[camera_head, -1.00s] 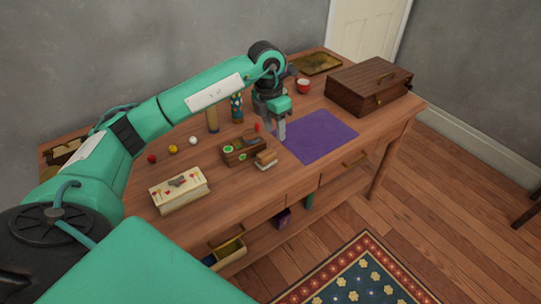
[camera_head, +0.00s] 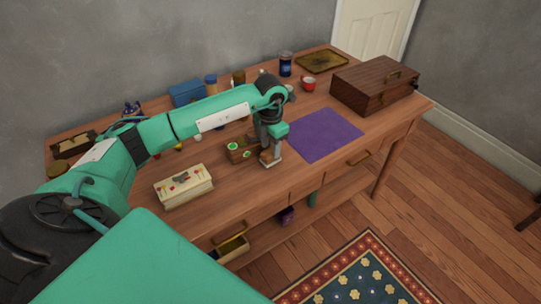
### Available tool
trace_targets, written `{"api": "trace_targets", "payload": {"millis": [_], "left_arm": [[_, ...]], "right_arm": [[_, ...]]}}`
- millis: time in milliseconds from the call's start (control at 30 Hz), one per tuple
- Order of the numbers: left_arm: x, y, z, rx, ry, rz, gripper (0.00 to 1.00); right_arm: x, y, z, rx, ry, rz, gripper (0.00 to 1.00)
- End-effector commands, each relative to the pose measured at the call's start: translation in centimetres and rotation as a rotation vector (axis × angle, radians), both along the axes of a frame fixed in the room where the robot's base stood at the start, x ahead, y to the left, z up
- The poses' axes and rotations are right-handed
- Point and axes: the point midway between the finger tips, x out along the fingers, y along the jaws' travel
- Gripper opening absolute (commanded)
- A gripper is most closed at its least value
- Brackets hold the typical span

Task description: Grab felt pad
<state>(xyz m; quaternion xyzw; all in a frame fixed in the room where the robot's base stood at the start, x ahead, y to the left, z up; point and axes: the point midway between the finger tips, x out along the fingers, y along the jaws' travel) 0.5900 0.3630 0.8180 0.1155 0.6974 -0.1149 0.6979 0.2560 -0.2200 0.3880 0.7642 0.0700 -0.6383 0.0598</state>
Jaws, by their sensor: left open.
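A small wood-topped block with a pale base, which looks like the felt pad (camera_head: 265,157), sits on the wooden table near its front edge. My left gripper (camera_head: 271,155) points down right at it, with its fingers around or just beside it. The fingers are open and partly hide the pad; I cannot tell whether they touch it. A flat purple mat (camera_head: 325,136) lies to the right of the gripper. My right gripper is out of view.
A wooden box with green dots (camera_head: 238,151) stands close left of the gripper. A cream decorated box (camera_head: 184,187) is at the front left. A brown case (camera_head: 374,87), red cup (camera_head: 308,84) and dark jar (camera_head: 285,65) stand further back. The purple mat is bare.

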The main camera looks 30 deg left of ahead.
Motion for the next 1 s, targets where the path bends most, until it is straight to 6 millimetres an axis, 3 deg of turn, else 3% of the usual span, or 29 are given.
{"api": "trace_targets", "payload": {"millis": [167,400,567,600,1000], "left_arm": [[0.0,0.0,-2.6,0.0,0.002,0.001,0.42],[0.0,0.0,-3.0,0.0,0.0,0.001,0.42],[0.0,0.0,-2.9,0.0,0.0,0.001,0.1],[0.0,0.0,-2.9,0.0,0.0,0.001,0.08],[0.1,0.0,-2.1,-0.001,-0.002,0.001,0.08]], "right_arm": [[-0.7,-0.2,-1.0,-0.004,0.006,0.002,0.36],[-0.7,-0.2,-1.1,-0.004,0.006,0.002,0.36],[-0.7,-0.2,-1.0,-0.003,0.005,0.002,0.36],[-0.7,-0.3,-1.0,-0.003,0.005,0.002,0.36],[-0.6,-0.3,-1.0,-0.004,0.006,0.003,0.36]]}}
